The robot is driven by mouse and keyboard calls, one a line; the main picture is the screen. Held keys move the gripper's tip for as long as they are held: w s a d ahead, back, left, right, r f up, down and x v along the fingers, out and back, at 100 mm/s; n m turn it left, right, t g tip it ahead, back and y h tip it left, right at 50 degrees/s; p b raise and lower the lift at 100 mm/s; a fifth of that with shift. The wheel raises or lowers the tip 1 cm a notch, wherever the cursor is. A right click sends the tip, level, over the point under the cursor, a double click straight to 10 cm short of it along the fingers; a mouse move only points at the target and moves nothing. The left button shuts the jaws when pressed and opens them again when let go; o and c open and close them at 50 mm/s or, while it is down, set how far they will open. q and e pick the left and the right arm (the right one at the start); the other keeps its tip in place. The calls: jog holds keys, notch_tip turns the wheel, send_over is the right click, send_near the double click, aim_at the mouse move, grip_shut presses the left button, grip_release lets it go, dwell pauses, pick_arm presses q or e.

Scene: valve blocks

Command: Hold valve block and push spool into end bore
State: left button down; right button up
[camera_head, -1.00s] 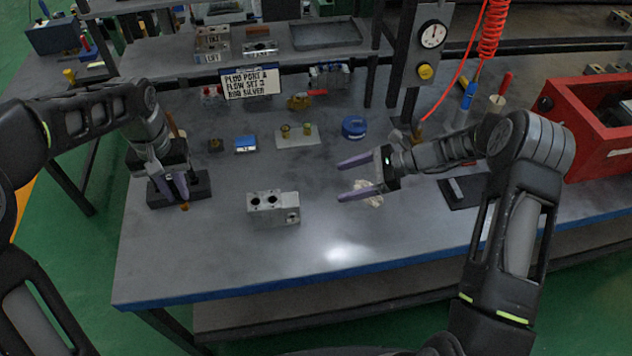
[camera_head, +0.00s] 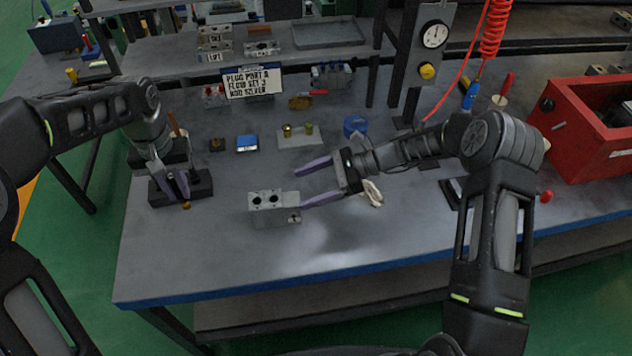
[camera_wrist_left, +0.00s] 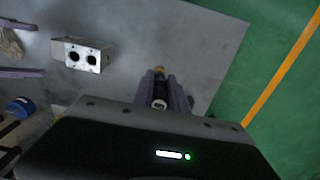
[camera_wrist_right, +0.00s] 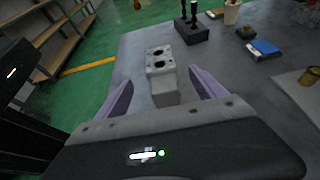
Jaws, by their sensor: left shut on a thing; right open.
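The valve block (camera_head: 268,201), a silver box with two dark bores on top, sits on the bench. It also shows in the left wrist view (camera_wrist_left: 82,55). My right gripper (camera_head: 300,187) is open at its right, one fingertip close to the block's right end. In the right wrist view the block (camera_wrist_right: 162,85) lies between the spread fingers (camera_wrist_right: 163,76); contact is unclear. My left gripper (camera_head: 179,188) is shut on the spool (camera_wrist_left: 159,86), a slim dark piece with a brass-coloured tip, mostly hidden by the fingers. It is at the black stand (camera_head: 200,185).
A sign (camera_head: 252,83) stands behind. A blue-topped box (camera_head: 247,143), a plate with brass fittings (camera_head: 300,135) and a blue round item (camera_head: 355,125) lie behind the block. A red bin (camera_head: 590,135) is far right. The bench front is clear.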

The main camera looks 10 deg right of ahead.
aim_at(269, 200)
jog(key=x, duration=0.9)
jog(key=shift+a+f, duration=0.1)
jog(key=shift+a, duration=0.25)
jog(key=shift+c, duration=0.6)
grip_shut()
